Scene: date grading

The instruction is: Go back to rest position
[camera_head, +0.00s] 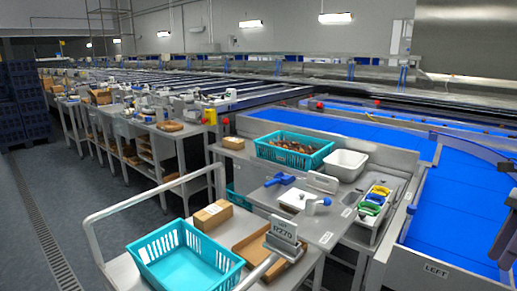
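My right gripper (503,252) shows in part at the right edge of the head view, dark, above the blue conveyor belt (462,215). It is cut off by the frame, and I cannot tell whether its fingers are open or shut. No held object shows at it. My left gripper is not in view.
A steel worktable in front holds a teal basket of dates (293,150), a white tub (345,164) and a tray of coloured tools (374,201). Nearer stands a cart with an empty teal basket (185,262), a small cardboard box (213,214) and a sign marked R270 (284,232). The floor at left is clear.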

